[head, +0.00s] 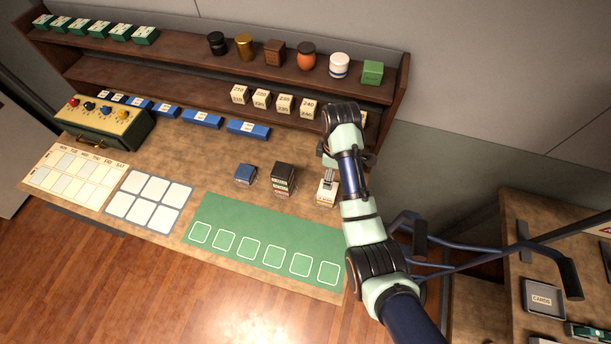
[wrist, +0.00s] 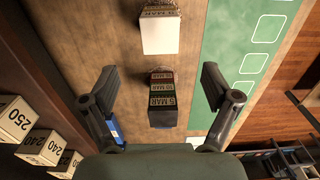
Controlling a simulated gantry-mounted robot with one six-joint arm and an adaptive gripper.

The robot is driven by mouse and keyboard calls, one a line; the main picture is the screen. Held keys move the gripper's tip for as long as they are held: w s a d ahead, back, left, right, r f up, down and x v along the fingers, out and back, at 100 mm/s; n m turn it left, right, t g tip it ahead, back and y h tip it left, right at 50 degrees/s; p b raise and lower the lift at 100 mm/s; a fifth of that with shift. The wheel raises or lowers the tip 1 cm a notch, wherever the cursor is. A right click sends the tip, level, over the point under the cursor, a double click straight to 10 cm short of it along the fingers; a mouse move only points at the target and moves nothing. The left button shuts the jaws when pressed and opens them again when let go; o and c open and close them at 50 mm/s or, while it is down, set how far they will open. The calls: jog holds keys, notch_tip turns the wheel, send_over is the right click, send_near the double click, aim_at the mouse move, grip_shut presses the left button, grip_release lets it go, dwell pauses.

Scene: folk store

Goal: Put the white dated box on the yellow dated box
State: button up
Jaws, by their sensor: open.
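The white dated box (head: 327,186) stands at the right of the bench, below my gripper (head: 329,160). In the wrist view, its pale top (wrist: 160,36) and a dated label face show ahead of the fingers. A yellowish layer shows under the white part; I cannot tell clearly whether this is the yellow dated box. A dark stack of dated boxes (head: 283,180) stands just left of it, with red and green layers. My gripper is open and empty in the wrist view (wrist: 159,76), its fingers apart on either side of the dark stack and above it.
A blue box (head: 245,174) stands left of the dark stack. A green mat (head: 265,226) with outlined squares lies in front. Behind is a wooden shelf (head: 190,72) with numbered blocks (head: 262,100) and jars. A yellow control box (head: 103,123) and calendar boards occupy the left.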

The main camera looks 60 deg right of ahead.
jog(key=w+a+r+t+h, duration=0.1)
jog(key=w+a+r+t, duration=0.2)
jog(key=a, duration=0.5)
jog(key=w+a+r+m+t+h, duration=0.1)
jog(key=w+a+r+t, duration=0.15)
jog(key=w+a, duration=0.45)
jog(key=w+a+r+t, duration=0.2)
jog(key=w+a+r, duration=0.15)
jog(key=a, duration=0.55)
jog(key=s+a+r+m+t+y, duration=0.1)
jog(key=s+a+r+t, duration=0.2)
jog(key=a+r, duration=0.4)
jog(key=s+a+r+m+t+y, duration=0.15)
jog(key=a+r, duration=0.25)
jog(key=a, duration=0.5)
notch_tip(320, 180, up, 16)
jog(key=p, duration=1.5)
jog(key=shift+s+f+n+t, duration=0.2)
jog(key=shift+n+t, duration=0.15)
jog(key=shift+t, duration=0.05)
jog(key=shift+h, duration=0.25)
